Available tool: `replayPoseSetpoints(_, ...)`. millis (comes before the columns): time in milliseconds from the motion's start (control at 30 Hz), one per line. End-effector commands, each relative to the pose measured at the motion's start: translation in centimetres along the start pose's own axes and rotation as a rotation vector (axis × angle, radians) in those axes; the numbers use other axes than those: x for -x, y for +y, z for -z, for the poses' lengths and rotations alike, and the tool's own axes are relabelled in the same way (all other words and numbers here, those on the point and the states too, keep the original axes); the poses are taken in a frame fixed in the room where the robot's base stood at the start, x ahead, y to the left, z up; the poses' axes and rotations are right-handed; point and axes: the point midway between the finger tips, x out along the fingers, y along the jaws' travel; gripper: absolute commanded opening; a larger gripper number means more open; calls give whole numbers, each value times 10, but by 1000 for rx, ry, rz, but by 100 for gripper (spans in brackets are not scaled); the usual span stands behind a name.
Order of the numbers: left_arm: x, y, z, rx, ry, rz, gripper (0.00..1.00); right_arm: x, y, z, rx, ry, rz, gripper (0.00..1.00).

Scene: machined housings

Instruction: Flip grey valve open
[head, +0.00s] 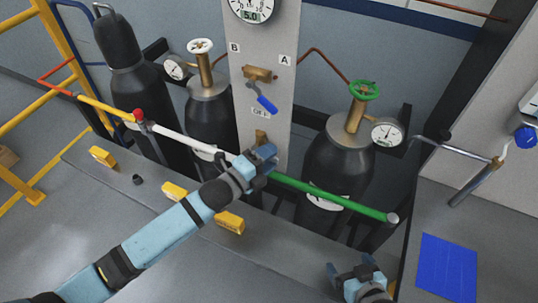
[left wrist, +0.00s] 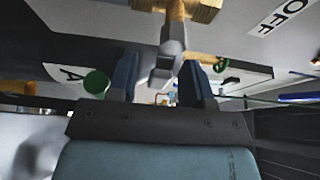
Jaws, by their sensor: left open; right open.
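The grey valve's brass body (head: 261,136) sits low on the light panel, just above my left gripper (head: 263,158), which hides its handle in the head view. In the left wrist view, its grey lever (left wrist: 172,45) hangs from a brass fitting (left wrist: 183,10) and reaches down between the fingers of my left gripper (left wrist: 158,82). The fingers are open on either side of the lever; I cannot tell whether they touch it. An OFF label (left wrist: 286,14) shows beside it. My right gripper (head: 350,266) is open and empty at the lower right.
A green-wheeled cylinder (head: 336,160) stands right of the panel; dark cylinders stand left. A coloured rail (head: 330,196) crosses in front. Yellow blocks (head: 103,156) and a blue mat (head: 447,266) lie around.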

Motion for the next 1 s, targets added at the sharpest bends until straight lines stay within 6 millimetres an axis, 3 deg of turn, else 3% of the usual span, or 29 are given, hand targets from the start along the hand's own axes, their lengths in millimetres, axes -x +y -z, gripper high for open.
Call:
replayPoseSetpoints(300,-3,1,0,1,0,-1,46,0,1,-2,2,-3,-1,94)
replayPoseSetpoints(367,-3,1,0,1,0,-1,34,0,1,-1,2,-3,-1,94)
replayPoseSetpoints(500,-3,1,0,0,0,-1,2,0,1,-1,3,-3,-1,94)
replayPoseSetpoints(533,-3,1,0,1,0,-1,0,0,1,-1,3,-2,-1,94)
replayPoseSetpoints(1000,-2,-3,0,83,0,34,0,0,1,0,3,2,-1,94)
